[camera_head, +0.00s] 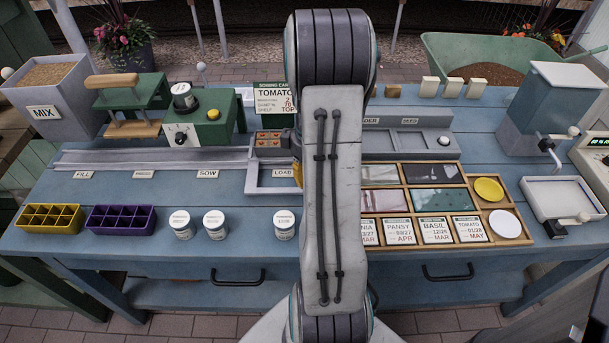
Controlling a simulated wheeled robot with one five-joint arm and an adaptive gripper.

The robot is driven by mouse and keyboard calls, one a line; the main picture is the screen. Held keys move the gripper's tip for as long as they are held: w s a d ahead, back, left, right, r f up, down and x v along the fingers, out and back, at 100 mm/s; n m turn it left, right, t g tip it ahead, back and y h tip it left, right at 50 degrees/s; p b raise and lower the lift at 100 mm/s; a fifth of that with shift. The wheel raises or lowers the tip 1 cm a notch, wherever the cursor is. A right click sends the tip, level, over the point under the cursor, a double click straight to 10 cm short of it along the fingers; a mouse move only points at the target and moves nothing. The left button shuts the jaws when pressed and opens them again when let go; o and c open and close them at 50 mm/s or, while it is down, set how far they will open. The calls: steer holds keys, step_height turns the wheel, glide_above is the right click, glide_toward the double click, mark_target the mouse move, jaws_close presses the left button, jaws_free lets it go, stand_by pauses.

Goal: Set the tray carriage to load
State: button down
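A long grey rail (150,158) runs across the blue bench, with the labels FILL (83,175), PRESS (143,174), SOW (207,173) and LOAD (283,173) along its front. A pale open rectangular frame (253,182) stands at the rail's right end, around the LOAD label. It looks like the tray carriage, but I cannot tell for sure. My arm stands upright in front of the bench and hides whatever lies just right of the frame.
A yellow tray (50,217) and a purple tray (121,219) sit at the front left. Several white-lidded jars (181,225) stand along the front. A wooden seed-packet case (462,216) is right of my arm. A green machine (203,128) stands behind the rail.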

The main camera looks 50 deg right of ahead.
steer(key=shift+s+f, duration=0.15)
steer(key=shift+s, duration=0.05)
steer(key=c, duration=1.4)
jaws_free()
steer(key=shift+o, duration=1.4)
steer(key=shift+s+d, duration=0.1)
steer(key=shift+d, duration=0.1)
steer(key=shift+o, duration=1.3)
steer(key=shift+r, duration=0.2)
steer(key=shift+w+r, duration=0.2)
step_height(320, 180, up, 11)
steer(key=shift+r, duration=0.2)
steer(key=shift+s, duration=0.1)
